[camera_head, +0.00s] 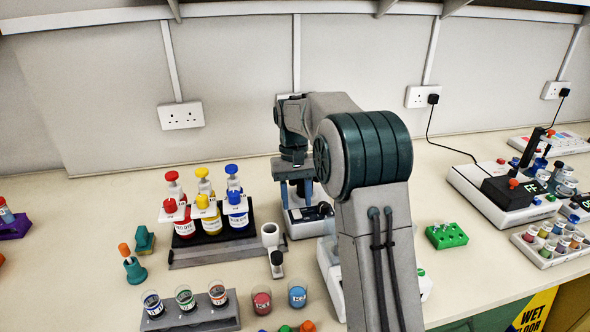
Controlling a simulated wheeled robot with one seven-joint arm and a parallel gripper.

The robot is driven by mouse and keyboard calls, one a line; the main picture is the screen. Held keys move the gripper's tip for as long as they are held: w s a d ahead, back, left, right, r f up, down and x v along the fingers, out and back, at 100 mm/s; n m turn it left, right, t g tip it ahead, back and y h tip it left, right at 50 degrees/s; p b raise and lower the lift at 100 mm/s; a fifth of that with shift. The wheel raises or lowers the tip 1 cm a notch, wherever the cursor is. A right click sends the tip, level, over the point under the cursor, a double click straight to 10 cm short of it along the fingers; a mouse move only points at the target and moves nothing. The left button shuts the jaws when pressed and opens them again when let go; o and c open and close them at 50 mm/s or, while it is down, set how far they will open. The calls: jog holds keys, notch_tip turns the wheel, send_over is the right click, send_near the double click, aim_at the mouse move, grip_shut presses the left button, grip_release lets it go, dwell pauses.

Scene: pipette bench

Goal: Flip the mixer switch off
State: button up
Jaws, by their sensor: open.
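My gripper (296,204) points down with its two blue-grey fingers apart and nothing seen between them. It is over the back of a small white device (297,230) with a dark top, left of my arm. I cannot tell whether the fingers touch it. This device may be the mixer; my arm and gripper hide part of it, and no switch on it can be made out. Another white device (474,193) on the right has a black block, an orange knob and a dark display showing "FF". It is corded to a wall socket.
A rack (205,254) with red, yellow and blue bottles stands close left of my gripper. A white cup (270,236) and small vial are just in front. Beakers, a grey rack (196,318) and a green block (446,236) stand nearby. The back-left bench is clear.

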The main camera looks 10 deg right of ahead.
aim_at(295, 210)
jog(key=p+v, duration=0.1)
jog(key=v, duration=1)
jog(key=shift+s+r, duration=0.1)
jog(key=shift+r, duration=0.1)
jog(key=s+d+t, duration=0.1)
jog(key=s+t, duration=0.2)
jog(key=s, duration=1.1)
jog(key=s+f+t, duration=0.1)
jog(key=s+f, duration=0.3)
jog(key=s, duration=0.4)
jog(key=s+d+f+t, duration=0.1)
jog(key=s+f, duration=0.3)
jog(key=s, duration=0.4)
jog(key=shift+s+d+t, duration=0.25)
jog(key=shift+d+t, duration=0.05)
jog(key=shift+t, duration=0.2)
